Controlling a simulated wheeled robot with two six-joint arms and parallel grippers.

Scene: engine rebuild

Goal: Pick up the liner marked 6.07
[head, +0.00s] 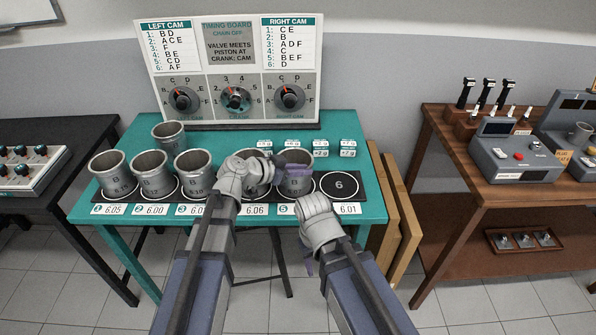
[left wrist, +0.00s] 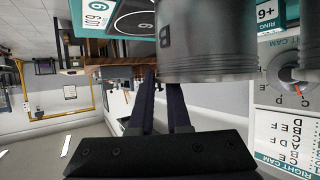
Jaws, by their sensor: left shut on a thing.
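Grey metal liners stand in a row on the teal table. My left gripper (head: 290,168) reaches in from the left and is shut on the rim of the liner (head: 297,184) at place 5. Its marking is too small to read surely. In the left wrist view this liner (left wrist: 205,45) fills the top, with a letter B on its side, and the dark fingers (left wrist: 162,98) meet it. I cannot tell whether it is off its pad. My right gripper (head: 309,264) hangs low in front of the table, partly hidden by its own arm; its opening is unclear.
Other liners (head: 113,176), (head: 153,177), (head: 193,175) stand to the left, and one (head: 255,185) is partly behind my left wrist. Another liner (head: 168,136) stands behind. The black pad 6 (head: 340,187) is empty.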

